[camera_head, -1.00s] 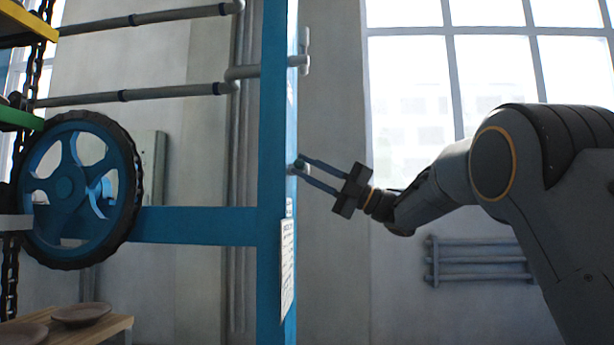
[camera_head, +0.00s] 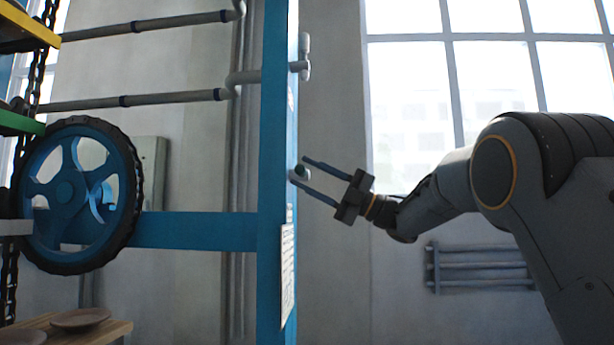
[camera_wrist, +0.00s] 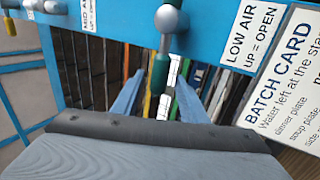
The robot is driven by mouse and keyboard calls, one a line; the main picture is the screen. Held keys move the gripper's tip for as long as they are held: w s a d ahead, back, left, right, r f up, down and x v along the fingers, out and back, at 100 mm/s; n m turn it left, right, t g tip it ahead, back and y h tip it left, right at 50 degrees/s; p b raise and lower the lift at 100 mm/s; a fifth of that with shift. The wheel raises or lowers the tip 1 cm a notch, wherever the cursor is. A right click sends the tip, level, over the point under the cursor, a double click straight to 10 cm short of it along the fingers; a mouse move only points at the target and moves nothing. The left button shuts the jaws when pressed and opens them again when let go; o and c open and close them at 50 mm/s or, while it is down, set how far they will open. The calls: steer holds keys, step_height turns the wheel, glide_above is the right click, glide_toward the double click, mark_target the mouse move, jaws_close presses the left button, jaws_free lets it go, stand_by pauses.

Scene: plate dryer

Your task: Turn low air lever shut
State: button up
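The low air lever has a silver round hub (camera_wrist: 172,18) on the blue panel and a green grip (camera_wrist: 160,72) pointing down the picture in the wrist view. The label beside it (camera_wrist: 250,35) reads "LOW AIR UP = OPEN". My gripper (camera_wrist: 160,80) is open, with one finger on each side of the green grip and a gap visible around it. In the head view my gripper (camera_head: 298,170) is at the blue post's right side, with the green grip (camera_head: 301,171) between its fingertips. Whether either finger touches the grip I cannot tell.
Another lever (camera_wrist: 55,6) sits left along the blue panel (camera_wrist: 120,15). A batch card (camera_wrist: 288,95) hangs on the right. In the head view, a blue wheel (camera_head: 75,195) and pipes are left of the blue post (camera_head: 272,250). Space right of the post, below my arm, looks clear.

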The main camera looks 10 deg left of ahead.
steer(key=v, duration=0.7)
steer(key=shift+d+f, duration=0.15)
steer(key=shift+d, duration=0.05)
